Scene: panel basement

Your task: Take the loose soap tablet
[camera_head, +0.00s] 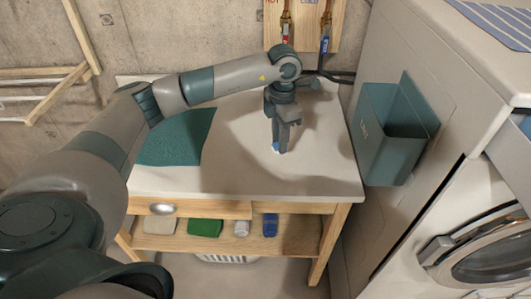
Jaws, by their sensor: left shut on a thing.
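My left gripper (280,147) reaches down over the right half of the white tabletop (240,175). It is shut on the soap tablet (276,149), a small blue and white piece that shows at the fingertips. Most of the tablet is hidden by the fingers. It is at or just above the tabletop; I cannot tell which. My right gripper is not in view.
A teal cloth (178,140) lies on the tabletop's left side. A teal bin (390,135) hangs on the washing machine (480,240) at right. Pipes with valves (326,45) are on the back wall. Several small items, including a green one (205,227), lie on the shelf below.

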